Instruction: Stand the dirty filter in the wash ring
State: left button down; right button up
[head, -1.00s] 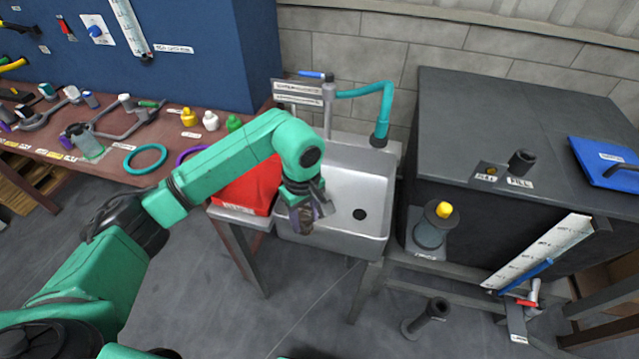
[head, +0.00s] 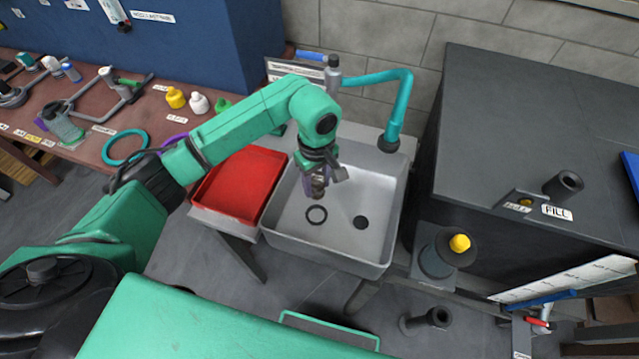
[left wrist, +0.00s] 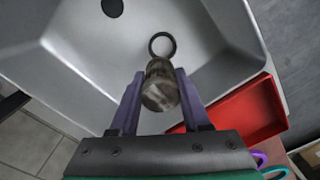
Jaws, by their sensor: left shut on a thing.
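The dirty filter (head: 319,192) is a mottled brown-grey cylinder. It shows clearly in the left wrist view (left wrist: 159,86), between the two purple fingers. My left gripper (head: 315,184) is shut on it and points down over the left part of the metal sink. The wash ring (head: 316,224) is a dark ring on the sink floor, just below the filter in the head view. In the left wrist view the ring (left wrist: 162,34) shows beyond the filter, apart from it, with its near edge close behind the filter's end. My right gripper is not in view.
The sink (head: 290,235) has a dark drain hole (head: 361,222) right of the ring. A teal tap (head: 402,100) overhangs its back right. A red tray (head: 232,185) adjoins its left side. A dark cabinet (head: 520,120) stands to the right.

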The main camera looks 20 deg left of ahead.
aim_at(316, 199)
pick_arm(q)
jog(key=shift+s+f+b, duration=0.15)
jog(key=shift+s+f, duration=0.2)
jog(key=shift+f, duration=0.3)
jog(key=shift+s+f+b, duration=0.15)
jog(key=shift+s+f, duration=0.15)
jog(key=shift+f, duration=0.6)
jog(key=shift+w+f, duration=0.1)
jog(key=shift+f, duration=0.25)
notch_tip(316, 199, down, 3)
jog(key=shift+w+f+b, duration=0.1)
jog(key=shift+b, duration=1)
jog(key=shift+f, duration=0.3)
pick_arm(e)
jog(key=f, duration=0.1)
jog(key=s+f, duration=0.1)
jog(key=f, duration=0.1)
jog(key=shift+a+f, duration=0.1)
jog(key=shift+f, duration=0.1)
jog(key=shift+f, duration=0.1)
pick_arm(q)
jog(key=shift+b, duration=0.35)
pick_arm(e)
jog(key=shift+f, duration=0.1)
